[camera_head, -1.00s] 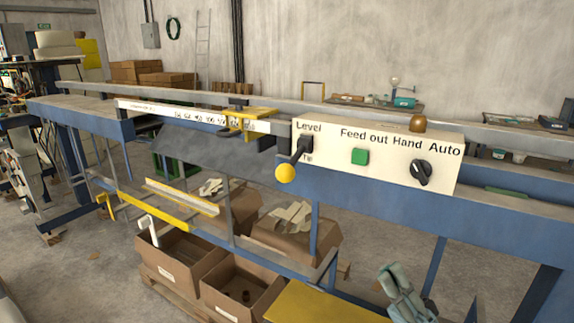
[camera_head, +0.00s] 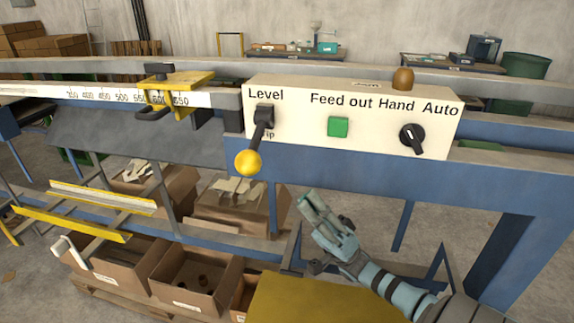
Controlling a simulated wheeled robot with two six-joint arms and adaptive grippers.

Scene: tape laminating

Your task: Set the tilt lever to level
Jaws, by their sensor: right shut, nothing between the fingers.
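The tilt lever (camera_head: 258,138) is a dark arm with a yellow ball knob (camera_head: 248,163), mounted on the left part of the cream control panel (camera_head: 370,100). It hangs downward and slightly left, with its knob below the panel edge. The word "Level" stands above its pivot, and a partly covered label ending in "ip" is beside its arm. My right gripper (camera_head: 313,203) is shut and empty, below and right of the knob, apart from it. Its fingers point up and left. My left gripper is not in view.
The panel also carries a green button (camera_head: 338,127) and a black rotary switch (camera_head: 412,138). An amber dome (camera_head: 403,78) sits on top. A yellow clamp (camera_head: 178,90) stands on the scale rail at left. Cardboard boxes (camera_head: 190,280) are below. Space between gripper and knob looks clear.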

